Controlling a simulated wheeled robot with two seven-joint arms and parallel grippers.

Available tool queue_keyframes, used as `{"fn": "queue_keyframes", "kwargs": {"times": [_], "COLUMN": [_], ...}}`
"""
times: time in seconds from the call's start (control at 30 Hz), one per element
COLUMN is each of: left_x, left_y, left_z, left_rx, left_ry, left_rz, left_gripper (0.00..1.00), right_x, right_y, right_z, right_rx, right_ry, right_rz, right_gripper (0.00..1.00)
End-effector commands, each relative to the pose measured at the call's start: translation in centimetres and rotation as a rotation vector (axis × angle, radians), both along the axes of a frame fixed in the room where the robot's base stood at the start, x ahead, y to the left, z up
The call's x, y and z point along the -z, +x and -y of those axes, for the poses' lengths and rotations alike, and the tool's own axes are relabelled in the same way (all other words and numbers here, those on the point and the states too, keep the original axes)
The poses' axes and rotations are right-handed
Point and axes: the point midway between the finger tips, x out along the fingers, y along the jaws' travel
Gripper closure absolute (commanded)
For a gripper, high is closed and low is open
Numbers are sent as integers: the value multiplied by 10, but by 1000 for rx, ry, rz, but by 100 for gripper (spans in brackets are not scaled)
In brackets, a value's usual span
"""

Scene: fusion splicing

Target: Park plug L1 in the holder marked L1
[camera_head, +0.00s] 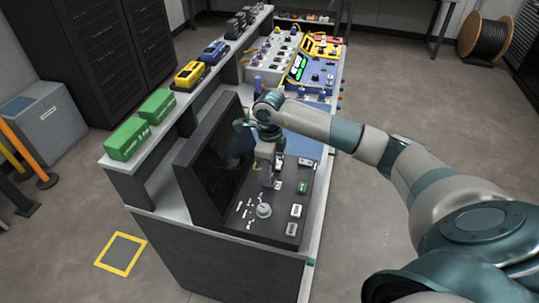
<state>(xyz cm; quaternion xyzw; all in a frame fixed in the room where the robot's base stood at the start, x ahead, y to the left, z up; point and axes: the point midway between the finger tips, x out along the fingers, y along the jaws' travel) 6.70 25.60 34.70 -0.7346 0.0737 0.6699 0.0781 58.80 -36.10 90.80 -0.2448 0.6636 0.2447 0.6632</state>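My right arm comes in from the right, and my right gripper (270,184) points down just above the dark work panel (272,228) of the bench. Its fingers are small here, and I cannot tell whether they are open or shut or hold anything. Small white pieces (246,212) lie on the panel left of a round grey knob (264,210). White blocks (296,211) and a green block (302,187) stand along the panel's right side. Markings are too small to read, so I cannot pick out plug L1 or its holder. My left gripper is not in view.
A large black screen (215,170) stands close left of my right gripper. A shelf with green boxes (127,139) and a yellow device (190,74) runs behind it. A blue mat (300,146) and consoles (308,68) lie farther along the bench.

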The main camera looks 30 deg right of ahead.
Motion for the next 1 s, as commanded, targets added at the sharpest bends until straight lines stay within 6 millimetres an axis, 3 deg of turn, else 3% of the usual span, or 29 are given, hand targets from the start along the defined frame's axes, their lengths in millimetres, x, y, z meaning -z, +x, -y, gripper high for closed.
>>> {"fn": "queue_keyframes", "kwargs": {"times": [0.27,0.8,1.0], "left_x": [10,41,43], "left_y": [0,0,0], "left_z": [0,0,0], "left_rx": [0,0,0], "left_ry": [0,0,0], "left_rz": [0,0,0], "left_gripper": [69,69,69], "right_x": [-24,-129,-157], "right_y": [1,2,1], "right_z": [1,0,1], "right_rx": [-1,0,0], "right_ry": [-1,0,-2], "right_rz": [5,6,3], "right_gripper": [63,63,63]}}
